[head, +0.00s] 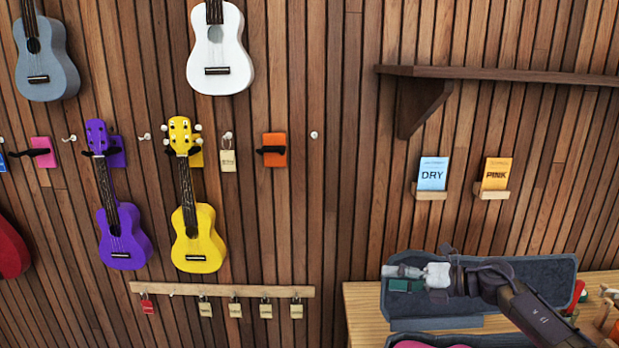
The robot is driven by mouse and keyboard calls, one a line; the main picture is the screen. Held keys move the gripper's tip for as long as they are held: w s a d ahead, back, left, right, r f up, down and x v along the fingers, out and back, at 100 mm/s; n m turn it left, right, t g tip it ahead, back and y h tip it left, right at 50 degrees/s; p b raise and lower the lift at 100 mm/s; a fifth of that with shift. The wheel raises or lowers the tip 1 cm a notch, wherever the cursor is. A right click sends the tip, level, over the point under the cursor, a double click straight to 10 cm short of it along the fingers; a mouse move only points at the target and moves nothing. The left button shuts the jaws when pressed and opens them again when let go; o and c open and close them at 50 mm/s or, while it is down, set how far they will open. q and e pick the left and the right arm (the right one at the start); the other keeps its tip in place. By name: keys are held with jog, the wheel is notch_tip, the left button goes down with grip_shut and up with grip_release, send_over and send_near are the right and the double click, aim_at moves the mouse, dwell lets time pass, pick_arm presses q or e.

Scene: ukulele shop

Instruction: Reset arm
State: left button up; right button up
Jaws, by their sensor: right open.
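My right arm comes in from the lower right. Its gripper (400,271) points left over the open dark blue-grey instrument case (545,272) on the wooden table. The gripper is open and I see nothing held in it. A small dark green item (398,285) shows just under the gripper; I cannot tell whether they touch. My left gripper is not in view.
The wooden table (362,305) stands at the lower right. Yellow (199,240) and purple (124,243) ukuleles hang on the slatted wall, left. A rail (220,290) holds several padlocks. A dark shelf (500,74) juts out above DRY (432,174) and PINK (496,174) cards.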

jog(key=s+a+f+m+t+h, duration=0.35)
jog(key=a+m+t, duration=0.55)
jog(key=m, duration=0.6)
jog(key=s+d+f+m+g+h, duration=0.2)
jog(key=s+d+f+m+h, duration=0.25)
jog(key=s+f+m, duration=0.35)
jog(key=s+d+f+m+g+h, duration=0.2)
jog(key=s+d+f+m+h, duration=0.3)
jog(key=s, duration=0.4)
jog(key=s+f+m+g, duration=0.3)
jog(key=s+m+g, duration=0.4)
jog(key=s, duration=1.5)
jog(key=s+f+n+g+b, duration=0.1)
jog(key=s+f+g+b, duration=0.15)
jog(key=f, duration=2.75)
jog(key=s+d+f+g, duration=0.1)
jog(key=s+d+f, duration=0.2)
jog(key=s+f, duration=1.2)
jog(key=shift+s+d+f+n, duration=0.15)
jog(key=shift+s+n, duration=0.15)
jog(key=shift+s, duration=0.4)
